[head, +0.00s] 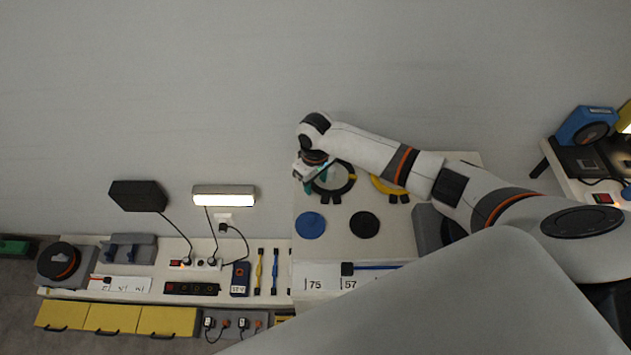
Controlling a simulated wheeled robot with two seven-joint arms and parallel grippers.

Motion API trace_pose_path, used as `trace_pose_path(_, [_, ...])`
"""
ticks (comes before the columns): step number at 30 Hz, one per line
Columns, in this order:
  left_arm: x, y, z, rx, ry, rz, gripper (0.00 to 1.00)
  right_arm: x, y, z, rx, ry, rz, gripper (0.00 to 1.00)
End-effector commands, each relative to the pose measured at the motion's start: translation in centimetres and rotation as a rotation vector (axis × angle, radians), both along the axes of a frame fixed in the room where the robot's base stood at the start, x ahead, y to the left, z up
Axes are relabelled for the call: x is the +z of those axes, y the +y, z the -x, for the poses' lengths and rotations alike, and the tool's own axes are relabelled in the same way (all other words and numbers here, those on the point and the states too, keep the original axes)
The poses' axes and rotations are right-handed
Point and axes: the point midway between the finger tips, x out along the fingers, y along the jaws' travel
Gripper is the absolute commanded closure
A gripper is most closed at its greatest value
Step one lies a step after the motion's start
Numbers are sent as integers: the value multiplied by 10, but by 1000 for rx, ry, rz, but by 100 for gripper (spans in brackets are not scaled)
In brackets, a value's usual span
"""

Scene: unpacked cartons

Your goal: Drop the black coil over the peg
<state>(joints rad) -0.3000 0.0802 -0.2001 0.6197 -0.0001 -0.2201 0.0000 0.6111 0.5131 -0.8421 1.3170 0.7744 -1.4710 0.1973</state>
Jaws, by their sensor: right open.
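A black ring (350,186), which looks like the black coil, lies on the pale table (335,255) in the head view, with small dark feet at its front edge. My right gripper (316,182) is open at the ring's left side, its teal fingers close to the rim. I cannot tell whether they touch it or straddle it. Part of the ring is hidden by the gripper. No peg can be made out clearly. My left gripper is not in view.
A yellow ring (382,186) lies right of the black one, partly under my right arm. A blue disc (310,225) and a black disc (364,224) lie in front. A black-and-orange spool (58,260) sits far left. A blue device (587,126) stands far right.

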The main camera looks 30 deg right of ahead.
Motion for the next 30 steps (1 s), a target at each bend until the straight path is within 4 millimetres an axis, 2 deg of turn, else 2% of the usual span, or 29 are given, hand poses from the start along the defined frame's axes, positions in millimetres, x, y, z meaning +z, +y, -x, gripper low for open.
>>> trace_pose_path(9, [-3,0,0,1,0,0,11,65,-1,-1,2,-5,0,55])
trace_pose_path(15, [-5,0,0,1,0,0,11,98,0,-1,0,-3,0,55])
trace_pose_path(21, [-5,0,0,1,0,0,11,110,-1,0,-1,-1,1,55])
trace_pose_path(30, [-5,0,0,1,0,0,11,111,-1,0,-1,-1,1,55])
